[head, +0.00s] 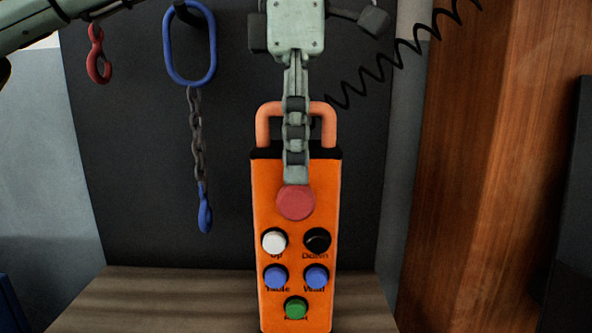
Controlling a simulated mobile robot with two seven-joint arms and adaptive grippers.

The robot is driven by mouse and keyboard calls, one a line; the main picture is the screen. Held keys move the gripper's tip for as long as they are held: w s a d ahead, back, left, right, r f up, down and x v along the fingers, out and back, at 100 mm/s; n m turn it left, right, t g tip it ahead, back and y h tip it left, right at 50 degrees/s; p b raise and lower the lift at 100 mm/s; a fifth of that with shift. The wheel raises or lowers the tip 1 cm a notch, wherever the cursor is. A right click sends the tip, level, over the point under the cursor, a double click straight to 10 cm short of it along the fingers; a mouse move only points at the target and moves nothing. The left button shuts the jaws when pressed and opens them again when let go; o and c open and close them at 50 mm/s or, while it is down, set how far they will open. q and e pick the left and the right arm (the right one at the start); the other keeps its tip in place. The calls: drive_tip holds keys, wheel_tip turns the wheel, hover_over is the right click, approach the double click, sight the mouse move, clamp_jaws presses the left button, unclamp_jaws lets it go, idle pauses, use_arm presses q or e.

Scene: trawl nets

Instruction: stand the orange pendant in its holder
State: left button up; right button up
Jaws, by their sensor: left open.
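The orange pendant (264,195) is upright in the middle of the head view, its button face towards me. It has a red button at the top and white, black, blue and green buttons below. An orange loop handle (331,118) tops it. My left gripper (296,178) points down in front of the handle and upper face, seen edge-on. It is open, and its lower tip overlaps the red button's top edge. I cannot tell if it touches the pendant. The pendant's lower end is near the picture's bottom edge. I cannot make out the holder. My right gripper is not in view.
A dark back panel (120,180) stands behind a wooden shelf (180,295). A blue ring (167,50) with chain and a red hook (97,62) hang at left. A coiled black cable (385,65) runs up right. A brown wooden panel (475,160) stands at right.

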use_arm(q)
wheel_tip(320, 180, up, 5)
drive_tip(key=shift+f+p, duration=0.2)
drive_tip(key=shift+p, duration=0.2)
wheel_tip(320, 180, up, 4)
drive_tip(key=shift+f+p, duration=0.1)
drive_tip(key=shift+p, duration=0.55)
drive_tip(key=shift+r, duration=0.4)
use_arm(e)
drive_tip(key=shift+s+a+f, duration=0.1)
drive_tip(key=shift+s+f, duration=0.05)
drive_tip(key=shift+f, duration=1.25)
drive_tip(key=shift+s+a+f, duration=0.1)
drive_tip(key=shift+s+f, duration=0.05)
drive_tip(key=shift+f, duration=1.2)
